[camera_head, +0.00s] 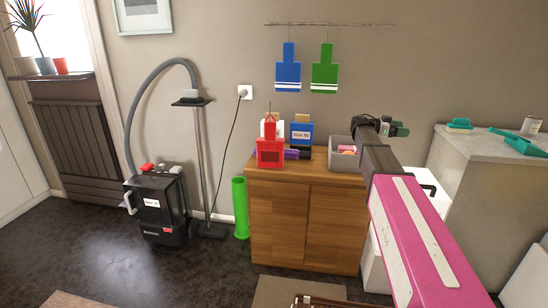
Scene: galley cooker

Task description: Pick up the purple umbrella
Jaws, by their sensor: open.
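A small purple thing (291,154) lies on top of the wooden cabinet (280,210), partly hidden behind a red bag-like object (269,150). It may be the purple umbrella; its full shape does not show. My gripper (398,129) is at the end of my pink arm, above and right of the cabinet top. It is open, well to the right of the purple thing and apart from it. Its fingers look small and dark green from here.
A blue labelled box (302,132) stands behind the purple thing. A grey bin (345,163) with pinkish contents sits at the cabinet's right. A green cylinder (240,208) and a black vacuum cleaner (158,208) stand left. A grey counter (482,147) is at right.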

